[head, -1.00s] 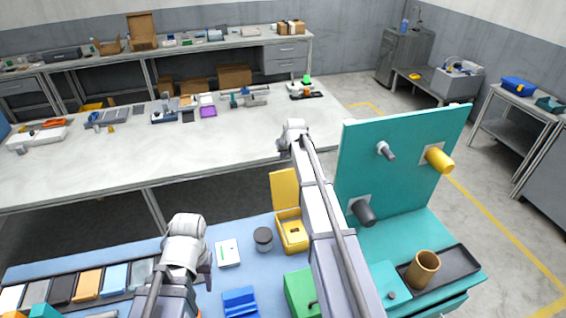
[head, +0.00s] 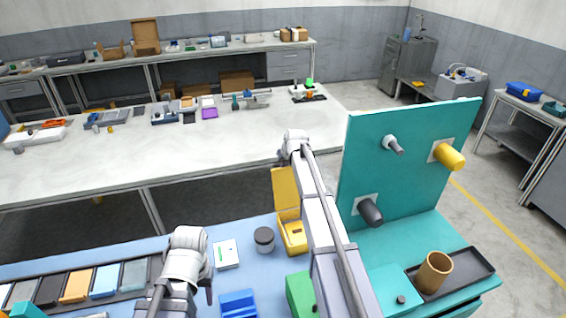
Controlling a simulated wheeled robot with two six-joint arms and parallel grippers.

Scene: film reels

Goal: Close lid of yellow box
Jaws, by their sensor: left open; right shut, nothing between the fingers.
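The yellow box (head: 293,238) stands on the blue work surface, partly hidden behind my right arm. Its yellow lid (head: 285,188) stands up open at the box's far side. Something small and dark lies inside the box. My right gripper (head: 283,155) is at the far end of the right arm, above and beyond the lid in the picture. It is shut and empty, and its fingers show only in small part. My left gripper (head: 208,290) is open and empty at the lower left, well left of the box; its own wrist hides part of it.
A grey round container (head: 264,239) stands just left of the box. A white card (head: 226,254), a blue tray (head: 238,303) and a green block (head: 300,293) are nearby. A teal upright panel (head: 400,150) with pegs stands right of my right arm.

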